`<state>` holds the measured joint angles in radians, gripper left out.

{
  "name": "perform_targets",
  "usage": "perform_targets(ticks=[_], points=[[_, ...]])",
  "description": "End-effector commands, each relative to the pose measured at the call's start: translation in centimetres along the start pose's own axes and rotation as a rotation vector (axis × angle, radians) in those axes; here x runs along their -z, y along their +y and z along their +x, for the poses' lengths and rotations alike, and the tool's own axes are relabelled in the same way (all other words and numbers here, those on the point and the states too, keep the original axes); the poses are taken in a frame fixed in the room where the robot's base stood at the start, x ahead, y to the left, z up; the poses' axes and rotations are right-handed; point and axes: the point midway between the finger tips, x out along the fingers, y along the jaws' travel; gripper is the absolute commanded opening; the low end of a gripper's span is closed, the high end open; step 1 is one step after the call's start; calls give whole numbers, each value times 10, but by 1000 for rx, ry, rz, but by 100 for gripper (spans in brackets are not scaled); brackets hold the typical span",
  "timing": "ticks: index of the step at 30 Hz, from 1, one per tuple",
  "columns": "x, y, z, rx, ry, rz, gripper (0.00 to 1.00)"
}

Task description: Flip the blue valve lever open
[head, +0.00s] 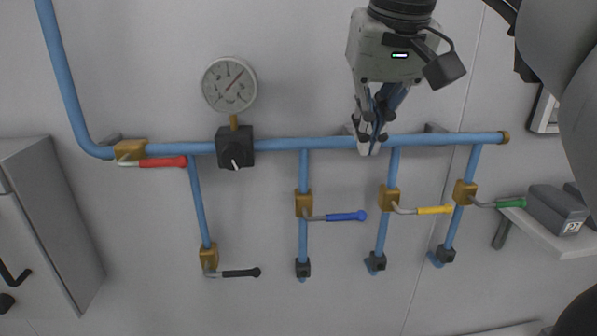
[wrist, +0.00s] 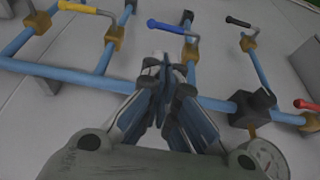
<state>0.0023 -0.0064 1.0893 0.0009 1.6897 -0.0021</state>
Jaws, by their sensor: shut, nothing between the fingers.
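The blue valve lever (head: 346,216) sticks out to the right from a brass valve body (head: 303,204) on a vertical blue pipe, roughly horizontal in the head view. In the wrist view the blue lever (wrist: 165,26) is at the top middle, beyond the fingertips. My gripper (head: 368,148) is shut and empty. It is in front of the horizontal main pipe, above and slightly right of the blue lever, and apart from it. In the wrist view my gripper (wrist: 165,65) points toward the blue lever's valve.
Other levers are near: red (head: 165,162), black (head: 240,272), yellow (head: 434,210) and green (head: 510,203). A pressure gauge (head: 229,84) and black regulator (head: 235,148) sit left of my gripper. A grey cabinet (head: 55,215) is at left; a shelf (head: 555,235) is at right.

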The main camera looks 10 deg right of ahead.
Motion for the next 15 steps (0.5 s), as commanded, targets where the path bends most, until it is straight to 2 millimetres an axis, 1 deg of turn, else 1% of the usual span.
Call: perform_targets(ticks=[5, 8, 11, 15], points=[[0, 0, 2, 0, 0, 0, 0], [-1, 0, 11, 0, -1, 0, 0], [-2, 0, 28, 0, -2, 0, 0], [-2, 0, 58, 0, -3, 0, 0]])
